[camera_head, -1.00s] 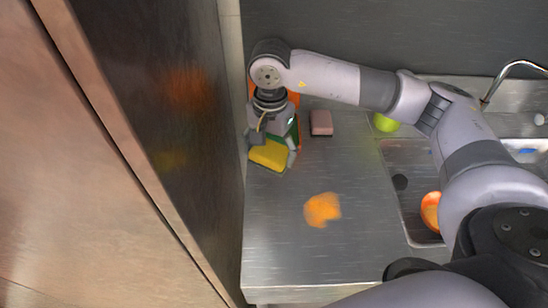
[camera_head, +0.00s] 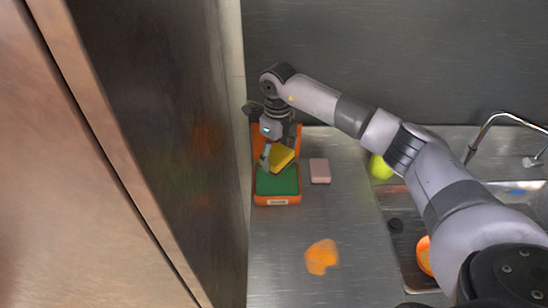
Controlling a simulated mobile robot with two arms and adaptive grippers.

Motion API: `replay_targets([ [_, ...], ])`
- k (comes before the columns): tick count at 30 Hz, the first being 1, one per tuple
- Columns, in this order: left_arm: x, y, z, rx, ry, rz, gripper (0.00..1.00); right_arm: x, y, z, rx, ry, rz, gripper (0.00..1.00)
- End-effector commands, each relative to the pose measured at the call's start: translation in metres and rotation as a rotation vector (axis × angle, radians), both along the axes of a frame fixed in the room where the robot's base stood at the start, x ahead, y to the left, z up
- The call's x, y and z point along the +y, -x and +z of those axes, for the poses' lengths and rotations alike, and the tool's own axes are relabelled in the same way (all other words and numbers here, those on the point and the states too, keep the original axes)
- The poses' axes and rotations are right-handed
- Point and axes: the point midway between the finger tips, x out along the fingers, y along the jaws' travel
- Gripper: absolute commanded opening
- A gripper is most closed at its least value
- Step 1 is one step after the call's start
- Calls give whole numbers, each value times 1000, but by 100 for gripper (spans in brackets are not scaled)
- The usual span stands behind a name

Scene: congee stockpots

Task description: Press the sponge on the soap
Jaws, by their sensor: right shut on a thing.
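The pink soap bar (camera_head: 320,171) lies flat on the steel counter. Just left of it is an orange holder (camera_head: 277,199) with a green pad (camera_head: 278,182) in it. My right gripper (camera_head: 278,150), pointing down, is shut on the yellow sponge (camera_head: 281,158). The sponge is tilted and appears over the back part of the holder, left of the soap and apart from it. I cannot tell whether it touches the holder. The gripper hides part of the holder's back. My left gripper is not in view.
An orange stain (camera_head: 321,257) marks the counter in front. A sink (camera_head: 397,249) with an orange object (camera_head: 424,254) lies to the right, with a tap (camera_head: 486,127) behind. A green object (camera_head: 380,167) stands by the sink's back corner. A dark cabinet panel (camera_head: 190,150) bounds the left.

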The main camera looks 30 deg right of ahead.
Motion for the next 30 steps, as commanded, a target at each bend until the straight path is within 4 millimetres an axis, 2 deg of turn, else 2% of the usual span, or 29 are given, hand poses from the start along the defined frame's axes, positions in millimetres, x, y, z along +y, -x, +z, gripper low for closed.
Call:
replay_targets([
  [8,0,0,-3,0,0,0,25,-2,-2,-8,2,0,-51,52],
  [24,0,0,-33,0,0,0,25,-2,-1,-58,2,0,-47,52],
  [30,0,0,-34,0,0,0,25,-2,-2,-61,1,-1,-47,52],
])
